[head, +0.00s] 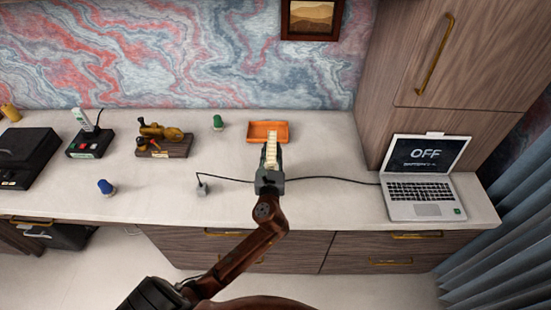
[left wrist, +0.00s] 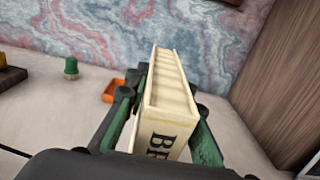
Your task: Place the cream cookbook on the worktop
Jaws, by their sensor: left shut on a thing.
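The cream cookbook (left wrist: 172,92) is between the green-grey fingers of my left gripper (left wrist: 160,115) in the left wrist view, with dark letters on its near face. My left gripper is shut on it. In the head view, the cream cookbook (head: 271,150) shows as a narrow pale strip at the tip of my left gripper (head: 270,165), in front of the orange tray. I cannot tell whether it touches the pale worktop (head: 330,205). My right gripper is not in view.
An orange tray (head: 284,125) lies behind the cookbook. A laptop (head: 421,185) stands at the right, its cable running left across the worktop to a small grey block (head: 201,189). A green knob (head: 218,122), a blue knob (head: 105,187) and a figurine (head: 163,139) are to the left.

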